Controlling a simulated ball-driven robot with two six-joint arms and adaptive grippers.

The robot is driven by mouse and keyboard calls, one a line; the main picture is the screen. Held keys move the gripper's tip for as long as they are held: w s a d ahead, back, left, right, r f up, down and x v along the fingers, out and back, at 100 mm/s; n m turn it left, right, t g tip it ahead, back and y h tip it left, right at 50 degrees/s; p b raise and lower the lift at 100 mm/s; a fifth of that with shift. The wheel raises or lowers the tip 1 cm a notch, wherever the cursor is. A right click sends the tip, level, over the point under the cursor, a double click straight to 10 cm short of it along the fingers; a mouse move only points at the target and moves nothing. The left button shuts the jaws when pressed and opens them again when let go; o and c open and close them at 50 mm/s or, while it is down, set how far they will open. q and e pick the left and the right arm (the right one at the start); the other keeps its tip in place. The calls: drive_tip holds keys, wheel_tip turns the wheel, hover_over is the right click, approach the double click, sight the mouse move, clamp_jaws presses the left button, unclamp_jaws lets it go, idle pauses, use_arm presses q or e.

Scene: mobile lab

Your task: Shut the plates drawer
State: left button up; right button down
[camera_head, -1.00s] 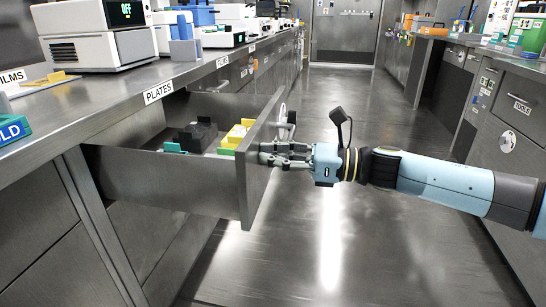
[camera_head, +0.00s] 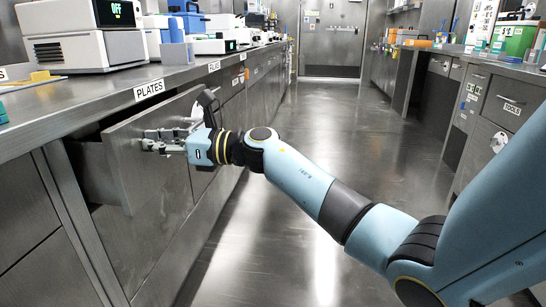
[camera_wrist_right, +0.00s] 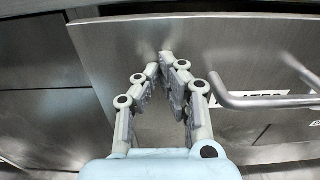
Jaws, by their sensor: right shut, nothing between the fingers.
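The plates drawer (camera_head: 155,185) stands partly open on the left, under the PLATES label (camera_head: 149,90) on the counter edge. Its grey metal front stands out from the cabinet face, and a short stretch of its side shows. Its contents are hidden. My right gripper (camera_head: 147,141) is shut and empty, with its fingertips at the outer face of the drawer front. In the right wrist view, the shut fingertips (camera_wrist_right: 163,60) are against or very near the drawer front (camera_wrist_right: 215,55), left of its bar handle (camera_wrist_right: 262,101). My left gripper is out of view.
Closed drawers continue farther along the cabinet. The aisle floor (camera_head: 300,235) is clear, with another counter on the right.

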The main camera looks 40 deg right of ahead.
drive_tip(key=b+x, duration=0.1)
drive_tip(key=x, duration=0.8)
drive_tip(key=shift+w+a+f+b, duration=0.1)
drive_tip(key=shift+w+a+b, duration=0.05)
drive_tip(key=shift+b, duration=0.15)
drive_tip(key=shift+w+a, duration=0.2)
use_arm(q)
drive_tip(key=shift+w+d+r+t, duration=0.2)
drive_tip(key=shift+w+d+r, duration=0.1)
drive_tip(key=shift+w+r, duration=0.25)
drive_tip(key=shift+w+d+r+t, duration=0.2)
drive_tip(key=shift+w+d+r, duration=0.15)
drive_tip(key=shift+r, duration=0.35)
use_arm(e)
drive_tip(key=shift+w, duration=0.1)
